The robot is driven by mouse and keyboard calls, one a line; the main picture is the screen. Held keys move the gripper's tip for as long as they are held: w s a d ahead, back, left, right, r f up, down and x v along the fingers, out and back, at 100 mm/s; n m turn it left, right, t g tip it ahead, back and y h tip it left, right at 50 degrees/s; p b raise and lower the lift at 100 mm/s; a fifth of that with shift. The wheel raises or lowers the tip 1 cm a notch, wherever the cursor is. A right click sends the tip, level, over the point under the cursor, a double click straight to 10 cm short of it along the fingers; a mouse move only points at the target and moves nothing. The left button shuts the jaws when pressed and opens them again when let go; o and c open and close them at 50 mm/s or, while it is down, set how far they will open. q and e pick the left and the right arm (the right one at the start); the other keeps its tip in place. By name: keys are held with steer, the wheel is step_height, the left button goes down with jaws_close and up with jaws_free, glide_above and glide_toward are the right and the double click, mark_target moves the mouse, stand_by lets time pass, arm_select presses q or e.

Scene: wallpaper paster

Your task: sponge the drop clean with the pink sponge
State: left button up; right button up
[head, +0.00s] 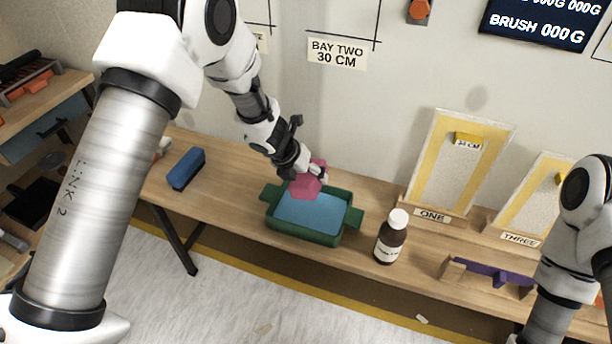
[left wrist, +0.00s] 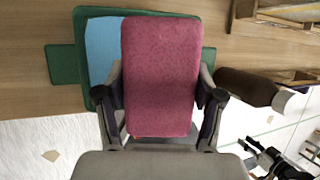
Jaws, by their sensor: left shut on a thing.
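My left gripper (head: 308,176) is shut on the pink sponge (head: 304,187) over the back part of the green tray (head: 300,236). The tray holds a flat light-blue surface (head: 310,212). In the left wrist view the sponge (left wrist: 160,75) lies between both fingers and covers part of the tray (left wrist: 62,64). Whether the sponge touches the blue surface is unclear. A framed panel (head: 452,165) with yellow side bands stands above the label ONE. A similar panel (head: 535,195) stands above THREE. Which is the drop is unclear. My right gripper (left wrist: 265,158) shows small at the left wrist view's lower right.
A brown bottle (head: 390,242) with a white cap stands right of the tray. A blue block (head: 186,168) lies left of it. A purple tool (head: 490,270) rests at the right. The bench (head: 230,190) is clear between block and tray.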

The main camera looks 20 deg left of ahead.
arm_select(q)
step_height(320, 180, down, 9)
steer(key=b, duration=0.7)
steer(key=shift+w+d+r, duration=0.1)
steer(key=shift+r, duration=0.1)
steer(key=shift+f, duration=1.15)
steer(key=shift+f, duration=0.3)
